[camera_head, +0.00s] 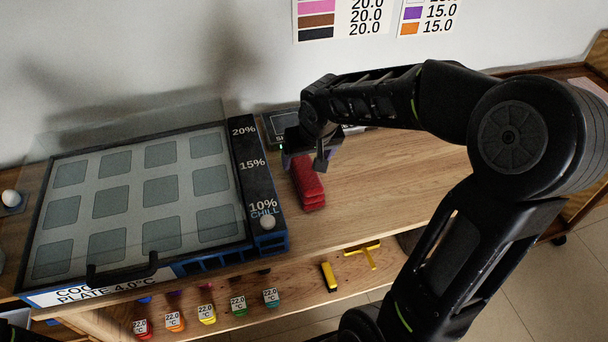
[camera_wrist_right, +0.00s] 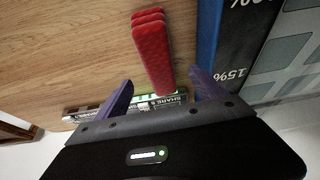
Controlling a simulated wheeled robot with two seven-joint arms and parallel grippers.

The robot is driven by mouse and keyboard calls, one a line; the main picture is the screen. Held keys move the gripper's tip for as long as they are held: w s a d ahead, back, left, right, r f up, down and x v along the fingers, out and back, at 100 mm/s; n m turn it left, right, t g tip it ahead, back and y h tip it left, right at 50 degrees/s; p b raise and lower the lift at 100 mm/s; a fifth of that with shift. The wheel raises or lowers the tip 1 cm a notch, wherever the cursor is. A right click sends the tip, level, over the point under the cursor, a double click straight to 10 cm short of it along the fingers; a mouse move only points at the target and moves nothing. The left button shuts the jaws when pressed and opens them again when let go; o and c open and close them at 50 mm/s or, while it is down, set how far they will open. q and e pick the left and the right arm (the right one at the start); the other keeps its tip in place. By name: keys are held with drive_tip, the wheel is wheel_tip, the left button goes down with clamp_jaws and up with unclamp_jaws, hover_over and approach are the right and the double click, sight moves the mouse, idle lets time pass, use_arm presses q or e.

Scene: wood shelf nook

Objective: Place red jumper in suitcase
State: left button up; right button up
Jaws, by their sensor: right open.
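The red jumper (camera_head: 308,186) looks like a small folded red stack with layered edges. It lies on the wooden top, just right of the cold plate unit. My right gripper (camera_head: 306,162) is over its far end, with the fingers apart. In the right wrist view, the red jumper (camera_wrist_right: 153,50) reaches between the two open purple fingers of the right gripper (camera_wrist_right: 160,92). A gap shows on each side, so it does not look clamped. I cannot make out a suitcase in either view. My left gripper is not in view.
The cold plate unit (camera_head: 145,190) with a clear lid fills the left of the top. A labelled dark box (camera_head: 281,124) stands behind the gripper. The wooden top (camera_head: 390,180) is clear to the right. A lower shelf holds several coloured tagged items and a yellow tool (camera_head: 328,276).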

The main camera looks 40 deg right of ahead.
sight(305, 167)
drive_tip(key=shift+w+d+f, duration=0.1)
drive_tip(key=shift+w+f, duration=0.15)
drive_tip(key=shift+f, duration=0.4)
drive_tip(key=shift+x, duration=2.65)
drive_tip(key=shift+r, duration=0.1)
clamp_jaws()
